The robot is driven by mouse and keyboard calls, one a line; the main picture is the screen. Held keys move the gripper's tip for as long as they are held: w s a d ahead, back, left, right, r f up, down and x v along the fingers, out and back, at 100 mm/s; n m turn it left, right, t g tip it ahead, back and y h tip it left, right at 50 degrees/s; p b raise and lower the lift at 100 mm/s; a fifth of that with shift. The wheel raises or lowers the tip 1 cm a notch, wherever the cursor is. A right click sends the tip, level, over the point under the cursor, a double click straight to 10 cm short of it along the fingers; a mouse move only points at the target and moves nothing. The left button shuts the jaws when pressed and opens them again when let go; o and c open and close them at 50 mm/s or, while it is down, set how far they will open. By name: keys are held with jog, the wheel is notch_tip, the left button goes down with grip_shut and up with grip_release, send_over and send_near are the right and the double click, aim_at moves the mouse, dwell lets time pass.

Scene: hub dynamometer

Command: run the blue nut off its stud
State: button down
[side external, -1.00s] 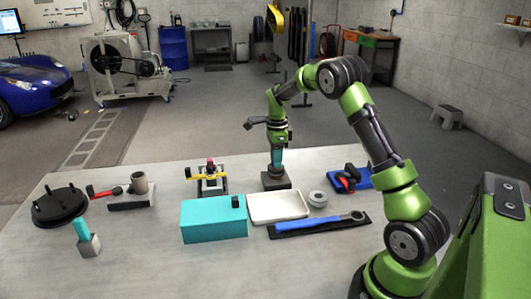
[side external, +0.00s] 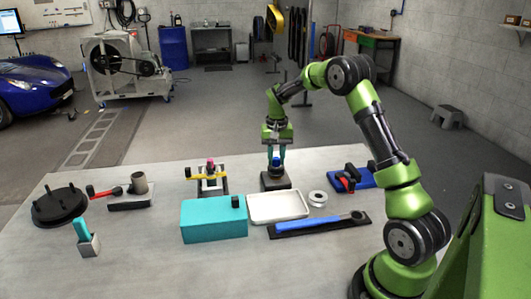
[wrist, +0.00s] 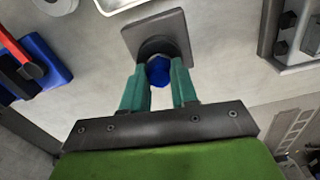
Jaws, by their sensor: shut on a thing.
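The blue nut (side external: 276,161) sits low between my fingers, above a dark square block (side external: 276,181) on the table. In the wrist view the blue nut (wrist: 158,71) shows between the two teal fingertips, over a dark round boss on the grey square plate (wrist: 172,28). My gripper (side external: 276,158) points down and is shut on the nut, one finger on each side; it also shows in the wrist view (wrist: 158,76). The stud itself is hidden by the nut and fingers.
A white tray (side external: 279,217) and a grey ring (side external: 318,198) lie in front of the block. A blue-handled wrench (side external: 310,225) lies on a dark mat. A yellow-barred fixture (side external: 210,175) stands left, a blue block with red and black parts (side external: 349,179) right. A turquoise box (side external: 214,219) is front left.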

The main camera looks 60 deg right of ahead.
jog(key=n, duration=0.7)
jog(key=shift+r, duration=0.15)
jog(key=c, duration=1)
grip_release()
jog(key=m, duration=1.7)
jog(key=shift+m, duration=0.4)
jog(key=m, duration=0.5)
jog(key=shift+m, duration=0.4)
